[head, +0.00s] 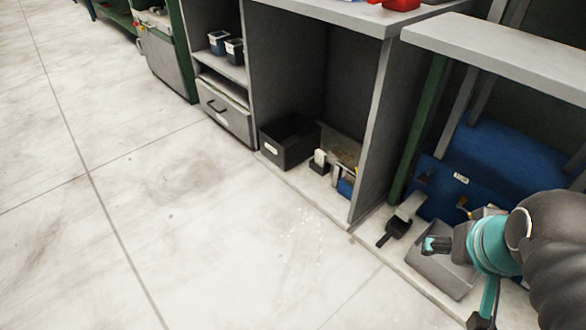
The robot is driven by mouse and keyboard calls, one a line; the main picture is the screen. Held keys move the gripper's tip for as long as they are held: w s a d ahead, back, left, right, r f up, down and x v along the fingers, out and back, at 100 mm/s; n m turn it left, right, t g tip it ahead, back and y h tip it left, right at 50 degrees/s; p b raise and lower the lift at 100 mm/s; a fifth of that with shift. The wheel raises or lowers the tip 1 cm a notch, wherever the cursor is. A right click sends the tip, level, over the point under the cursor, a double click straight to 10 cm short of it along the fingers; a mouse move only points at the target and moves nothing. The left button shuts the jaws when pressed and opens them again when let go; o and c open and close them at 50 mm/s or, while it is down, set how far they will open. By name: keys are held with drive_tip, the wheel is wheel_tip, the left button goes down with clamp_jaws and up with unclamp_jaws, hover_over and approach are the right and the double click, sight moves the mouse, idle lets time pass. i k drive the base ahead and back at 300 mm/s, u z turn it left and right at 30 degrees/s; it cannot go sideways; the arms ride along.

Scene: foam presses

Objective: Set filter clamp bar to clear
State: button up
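My gripper (458,284) is at the lower right, with its teal and dark fingers spread apart and nothing visible between them. It is in front of a blue machine (510,155) under the right bench. The machine has a small white label (461,179) and small yellow parts (462,203) on its front. I cannot tell which part, if any, is the filter clamp bar. My arm hides the machine's lower right side.
A grey open tray (440,272) sits on the low ledge behind my gripper, with a dark scoop-like item (397,228) to its left. A grey cabinet (372,130) to the left holds a black bin (290,143). The pale tiled floor (180,220) is clear at left.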

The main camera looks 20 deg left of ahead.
sight(352, 170)
drive_tip(key=u, duration=0.9)
drive_tip(key=k, duration=0.65)
drive_tip(key=u, duration=0.95)
drive_tip(key=i, duration=2.4)
drive_tip(key=z, duration=1.6)
drive_tip(key=i, duration=0.5)
drive_tip(key=z, duration=0.15)
